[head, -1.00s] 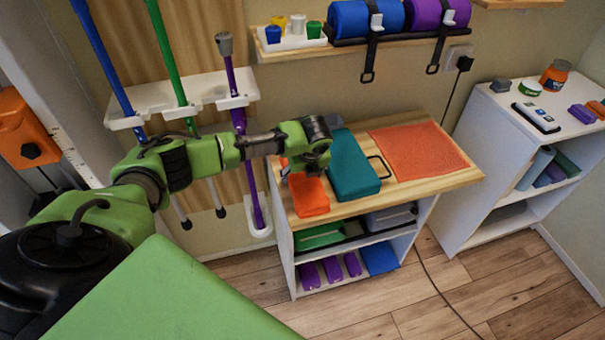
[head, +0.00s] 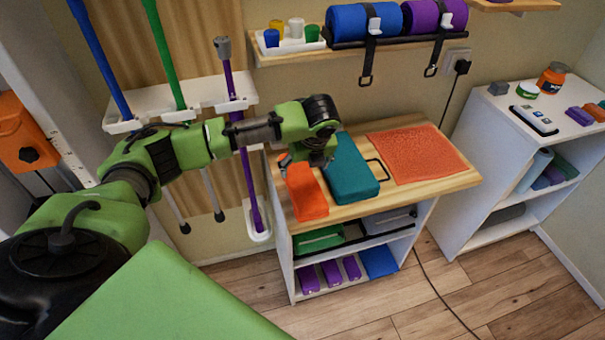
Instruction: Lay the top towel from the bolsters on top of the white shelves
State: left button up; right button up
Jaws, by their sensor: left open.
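My left gripper (head: 307,160) is open, fingers pointing down, at the far end of an orange folded block-like item (head: 307,194). Both this item and the teal block with a dark handle (head: 351,168) beside it lie on a wooden-topped white unit (head: 440,184). I cannot tell whether the gripper touches either. A flat, textured orange cloth (head: 415,153) lies spread on the right of that top. White shelves (head: 500,128) stand farther right. No towel on bolsters can be clearly made out. My right gripper is not in view.
The white shelves' top holds an orange jar (head: 553,78), a green-lidded tub (head: 527,88), a white-and-dark device (head: 533,120) and purple items (head: 579,116). Upright poles (head: 240,140) stand behind my arm.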

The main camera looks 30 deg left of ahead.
pick_arm(q)
jog(key=shift+v, duration=1.7)
